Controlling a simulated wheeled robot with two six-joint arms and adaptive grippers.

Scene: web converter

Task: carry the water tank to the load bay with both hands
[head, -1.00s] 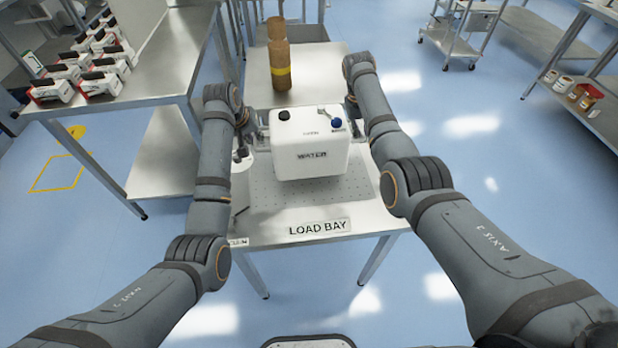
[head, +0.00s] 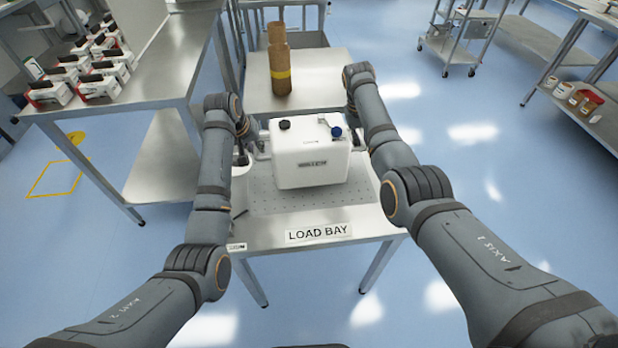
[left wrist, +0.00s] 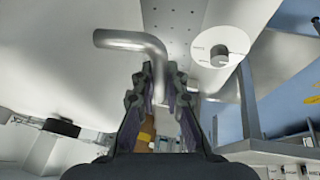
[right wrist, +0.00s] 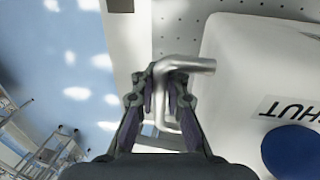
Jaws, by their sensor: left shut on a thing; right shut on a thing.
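The white water tank (head: 310,160) has a dark cap and a blue cap on top. It is over the perforated plate of the load bay table (head: 376,218), whose front edge bears a LOAD BAY label (head: 318,232). I cannot tell whether its base touches the plate. My left gripper (left wrist: 160,78) is shut on a bent metal handle (left wrist: 128,40) at the tank's left side. My right gripper (right wrist: 163,78) is shut on the matching handle (right wrist: 195,65) at its right side.
A brown bottle-shaped object (head: 279,60) with a yellow band stands behind the tank. A white round item (left wrist: 222,50) with a metal rod stands beside my left gripper. A steel bench (head: 150,85) with several white-and-red devices is at left.

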